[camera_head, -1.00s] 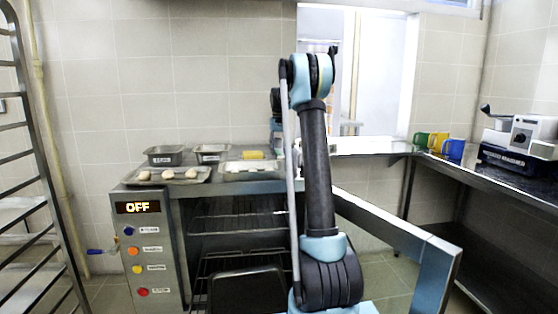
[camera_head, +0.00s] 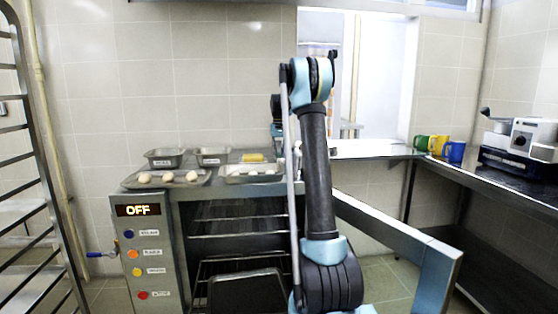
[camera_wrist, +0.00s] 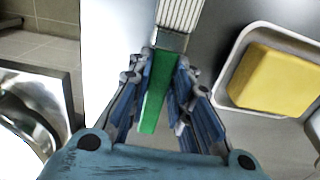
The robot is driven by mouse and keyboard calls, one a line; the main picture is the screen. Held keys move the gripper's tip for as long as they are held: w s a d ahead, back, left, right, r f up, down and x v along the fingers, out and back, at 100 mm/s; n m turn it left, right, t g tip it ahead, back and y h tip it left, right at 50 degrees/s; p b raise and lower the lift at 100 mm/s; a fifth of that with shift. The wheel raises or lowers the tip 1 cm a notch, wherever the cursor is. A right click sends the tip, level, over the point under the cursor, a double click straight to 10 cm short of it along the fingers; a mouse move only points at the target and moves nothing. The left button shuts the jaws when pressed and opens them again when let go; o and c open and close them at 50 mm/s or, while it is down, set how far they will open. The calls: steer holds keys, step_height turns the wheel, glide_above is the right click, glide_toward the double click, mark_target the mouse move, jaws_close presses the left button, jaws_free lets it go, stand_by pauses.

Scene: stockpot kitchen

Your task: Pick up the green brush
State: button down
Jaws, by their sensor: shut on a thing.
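The green brush shows in the wrist view as a green bar (camera_wrist: 158,88) with a pale ribbed part (camera_wrist: 178,16) beyond it. My gripper (camera_wrist: 160,75) is shut on the green part, with one finger on each side. In the head view my gripper is hidden behind my arm, and I cannot make out the brush there.
A yellow block (camera_wrist: 270,80) lies in a white-rimmed tray (camera_wrist: 228,62) right of my gripper. The oven (camera_head: 148,250) has trays of pale lumps and two small metal pans (camera_head: 165,157) on top. Coloured mugs (camera_head: 454,151) and a machine stand on the right counter.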

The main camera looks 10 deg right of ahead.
mark_target(279, 156)
step_height(279, 156, up, 17)
steer(key=a+n+t+y, duration=0.2)
steer(key=a+n+t, duration=0.2)
steer(key=a+t, duration=0.9)
step_height(279, 156, down, 6)
steer(key=a+g, duration=0.1)
steer(key=a, duration=0.1)
steer(key=shift+g, duration=0.3)
stand_by(0.3)
steer(key=shift+f, duration=0.35)
stand_by(1.7)
step_height(279, 156, up, 7)
stand_by(1.0)
stand_by(0.5)
